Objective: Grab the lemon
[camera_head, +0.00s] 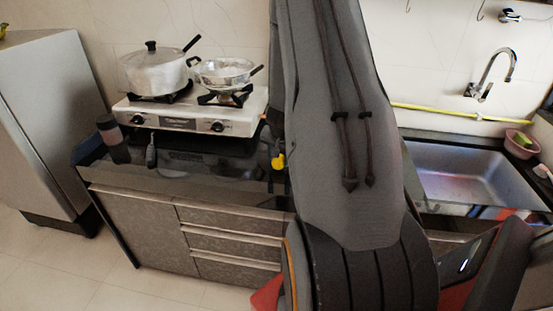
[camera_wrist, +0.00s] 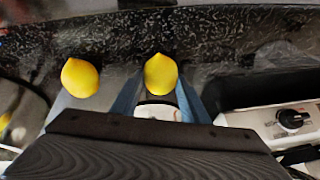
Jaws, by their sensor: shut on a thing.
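Two yellow lemons show in the wrist view. One lemon (camera_wrist: 160,72) sits between the blue-grey fingers of my gripper (camera_wrist: 161,84), which is shut on it. The other lemon (camera_wrist: 80,77) lies apart, to the left and outside the fingers. In the head view, one lemon (camera_head: 278,161) shows at the left edge of my arm, over the dark counter. I cannot tell for certain which of the two it is. My arm hides the gripper in the head view.
The dark glossy counter (camera_head: 190,180) holds a white gas stove (camera_head: 190,122) with a lidded pot (camera_head: 155,72) and a pan (camera_head: 223,72). A small jar (camera_head: 109,130) stands left of the stove. A sink (camera_head: 470,175) is at right. The stove also shows in the wrist view (camera_wrist: 265,122).

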